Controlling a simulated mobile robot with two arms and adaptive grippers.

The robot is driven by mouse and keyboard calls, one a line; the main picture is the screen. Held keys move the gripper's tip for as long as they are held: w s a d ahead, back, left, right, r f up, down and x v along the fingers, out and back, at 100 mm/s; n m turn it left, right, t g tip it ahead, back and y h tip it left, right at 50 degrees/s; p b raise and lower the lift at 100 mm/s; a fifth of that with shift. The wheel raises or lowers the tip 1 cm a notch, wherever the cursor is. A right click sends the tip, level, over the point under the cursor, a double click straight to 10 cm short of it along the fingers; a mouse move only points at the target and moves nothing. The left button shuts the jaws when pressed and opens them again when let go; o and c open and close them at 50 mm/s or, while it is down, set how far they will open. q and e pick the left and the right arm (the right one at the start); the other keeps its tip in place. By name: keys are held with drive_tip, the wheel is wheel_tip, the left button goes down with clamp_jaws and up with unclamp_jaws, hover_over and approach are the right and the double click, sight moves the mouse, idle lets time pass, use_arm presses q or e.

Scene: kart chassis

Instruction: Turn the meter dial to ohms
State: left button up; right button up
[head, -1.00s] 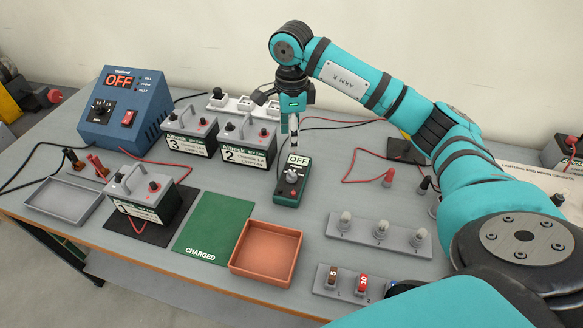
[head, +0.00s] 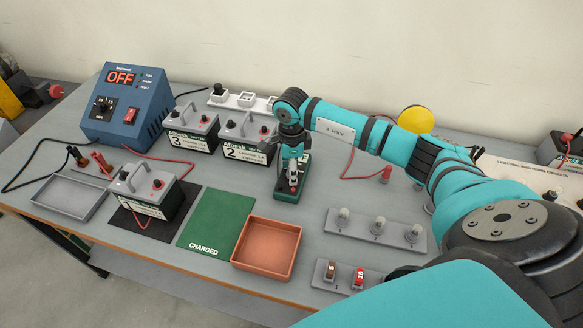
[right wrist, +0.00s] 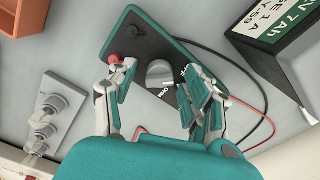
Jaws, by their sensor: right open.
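The meter (head: 287,194) is a dark green box lying on the bench, mostly covered by my right gripper in the head view. In the right wrist view the meter (right wrist: 150,42) shows its grey dial (right wrist: 159,73) with printed marks beside it, partly readable as OFF and OHM. My right gripper (right wrist: 157,92) is open, with one finger on each side of the dial. I cannot tell whether the fingers touch the dial. The gripper also shows above the meter in the head view (head: 293,180). The meter's display is hidden in the head view. My left gripper is not in view.
Battery 2 (head: 245,152) stands close left of the meter. An orange tray (head: 243,262) and the green CHARGED mat (head: 215,215) lie in front-left. A lamp strip (head: 345,232) stands to the right. The blue power supply (head: 140,120) reads OFF. Leads run behind the meter.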

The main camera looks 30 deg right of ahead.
drive_tip(key=shift+c, duration=1.2)
clamp_jaws()
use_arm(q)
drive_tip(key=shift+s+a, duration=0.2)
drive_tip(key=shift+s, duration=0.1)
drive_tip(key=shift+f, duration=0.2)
use_arm(e)
drive_tip(key=shift+m, duration=0.3)
drive_tip(key=m+b, duration=0.1)
drive_tip(key=m, duration=0.1)
drive_tip(key=shift+m+b, duration=0.3)
drive_tip(key=m+b, duration=0.1)
drive_tip(key=m, duration=0.3)
drive_tip(key=shift+m, duration=0.3)
drive_tip(key=m+b, duration=0.1)
drive_tip(key=m, duration=0.3)
drive_tip(key=shift+m, duration=0.3)
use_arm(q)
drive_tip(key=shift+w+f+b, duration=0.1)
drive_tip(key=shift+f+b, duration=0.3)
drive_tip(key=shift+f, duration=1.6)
use_arm(e)
drive_tip(key=shift+m, duration=2.2)
